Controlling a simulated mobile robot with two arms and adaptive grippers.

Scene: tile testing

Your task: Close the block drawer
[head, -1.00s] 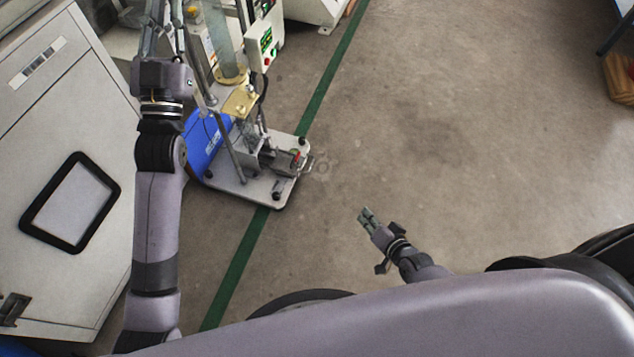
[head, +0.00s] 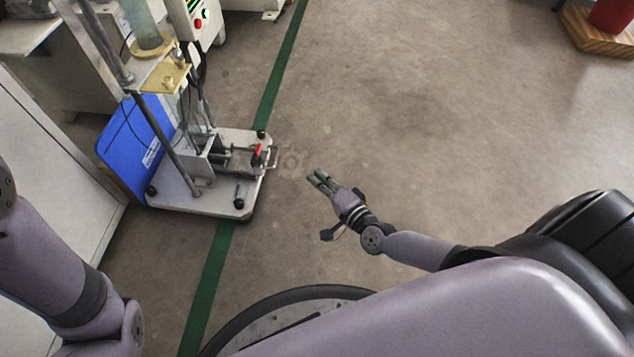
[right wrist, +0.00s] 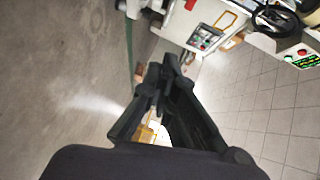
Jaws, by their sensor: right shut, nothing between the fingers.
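No drawer can be made out for certain. The testing machine (head: 200,197) stands on the floor at left in the head view, with a grey base plate, a metal block assembly and a wire handle (head: 274,157) at its right edge. I cannot tell whether that assembly is the block drawer, or whether it is open. My right gripper (head: 317,176) is shut and empty, to the right of the machine in the picture and apart from it. Its dark fingers also fill the middle of the right wrist view (right wrist: 152,98). My left gripper is out of view; only the left arm shows.
A blue panel (head: 135,145) stands behind the machine's posts. A control box (head: 196,18) with red and green buttons is above it. A pale cabinet (head: 50,150) stands at far left. A red object on a wooden base (head: 590,38) is top right. The middle floor is clear.

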